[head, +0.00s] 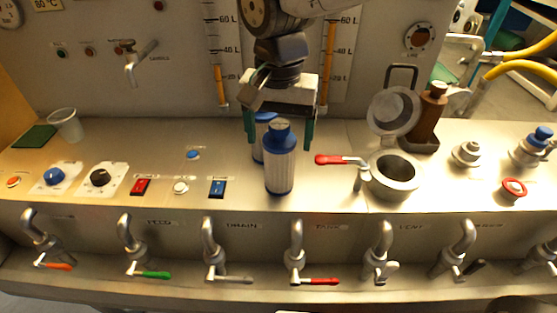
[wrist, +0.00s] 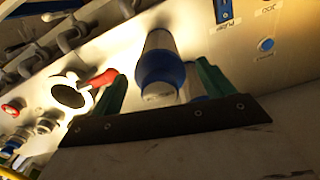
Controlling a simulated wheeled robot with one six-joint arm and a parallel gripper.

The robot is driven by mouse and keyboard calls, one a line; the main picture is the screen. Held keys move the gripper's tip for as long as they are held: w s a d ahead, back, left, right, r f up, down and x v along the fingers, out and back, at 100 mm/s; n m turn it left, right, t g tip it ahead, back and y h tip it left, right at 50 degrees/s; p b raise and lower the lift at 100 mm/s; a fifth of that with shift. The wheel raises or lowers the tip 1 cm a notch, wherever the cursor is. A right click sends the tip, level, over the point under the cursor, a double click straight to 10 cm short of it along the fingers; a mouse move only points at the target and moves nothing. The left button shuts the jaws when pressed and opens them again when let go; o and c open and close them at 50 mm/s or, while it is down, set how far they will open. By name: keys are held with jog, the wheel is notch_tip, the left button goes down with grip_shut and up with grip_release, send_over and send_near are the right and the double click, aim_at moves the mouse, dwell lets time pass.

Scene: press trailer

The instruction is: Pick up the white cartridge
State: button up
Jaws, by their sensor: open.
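A pale white cartridge (head: 280,172) with a blue shoulder and light cap stands upright on the metal counter. In the wrist view this cartridge (wrist: 161,62) shows between the two fingers. A second blue-topped cartridge (head: 259,150) stands close behind it, mostly hidden; in the wrist view only a sliver of it (wrist: 190,84) shows beside the right finger. My gripper (head: 280,143) is open, pointing down with its green fingers spread at the height of the cartridge tops. In the head view it is behind the front cartridge. I cannot tell whether a finger touches either one.
A red-handled valve (head: 335,160) and an open round pot (head: 394,178) stand to the right, with a brown bottle (head: 431,108) behind. Red (head: 141,186) and blue (head: 217,188) switches lie to the left. Several taps line the front edge.

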jog(key=c, duration=1.5)
